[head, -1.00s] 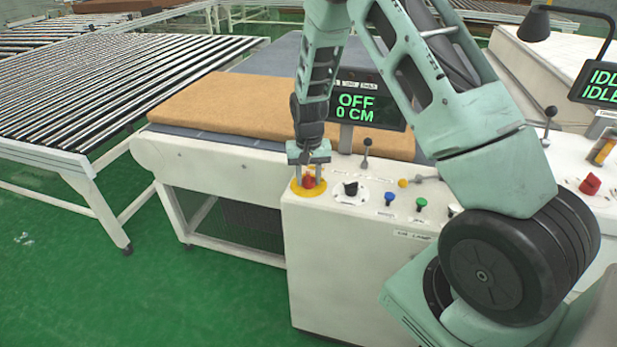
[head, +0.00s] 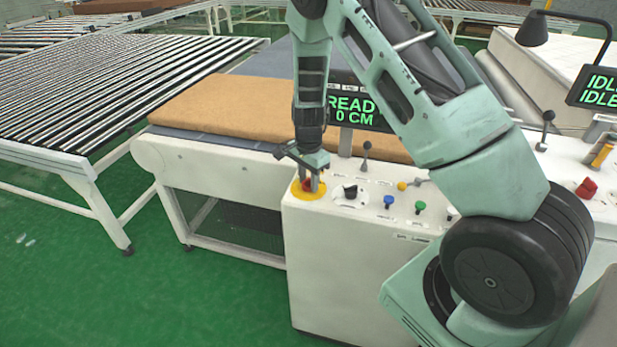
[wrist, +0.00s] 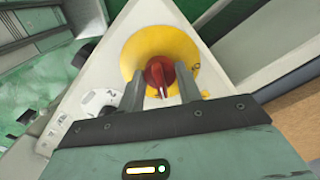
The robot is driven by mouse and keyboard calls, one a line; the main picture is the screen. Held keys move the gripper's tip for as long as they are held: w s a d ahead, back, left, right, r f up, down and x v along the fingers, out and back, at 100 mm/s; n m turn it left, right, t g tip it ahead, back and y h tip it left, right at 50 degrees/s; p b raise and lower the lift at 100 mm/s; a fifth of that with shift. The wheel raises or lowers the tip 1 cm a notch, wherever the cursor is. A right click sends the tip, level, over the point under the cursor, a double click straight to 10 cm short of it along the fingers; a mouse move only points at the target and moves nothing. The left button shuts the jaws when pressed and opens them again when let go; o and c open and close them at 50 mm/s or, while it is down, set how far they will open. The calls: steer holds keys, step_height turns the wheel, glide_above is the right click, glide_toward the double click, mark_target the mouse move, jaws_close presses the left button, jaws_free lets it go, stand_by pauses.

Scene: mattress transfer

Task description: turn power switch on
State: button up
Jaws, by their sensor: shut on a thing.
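The power switch is a red rotary knob (wrist: 159,77) on a round yellow plate (wrist: 140,46) at the left corner of the white control console (head: 300,260). In the head view, the yellow plate (head: 298,192) shows around my gripper (head: 309,184), which points down over the knob. In the wrist view, my gripper's two fingers (wrist: 160,90) stand on either side of the knob and are shut on it. The display (head: 352,110) behind the arm reads "READ", its end covered by my arm, and "0 CM".
A black knob (head: 350,191), a blue button (head: 389,201), a green button (head: 421,206) and a lever (head: 365,155) stand on the console to the right. A brown mattress (head: 220,105) lies on the conveyor behind. A second display (head: 600,88) reads "IDLE".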

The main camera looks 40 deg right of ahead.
steer(key=shift+m+p, duration=0.35)
steer(key=shift+m, duration=0.95)
steer(key=o, duration=1)
step_height(320, 180, up, 18)
steer(key=shift+f+b, duration=0.25)
steer(key=shift+b, duration=0.95)
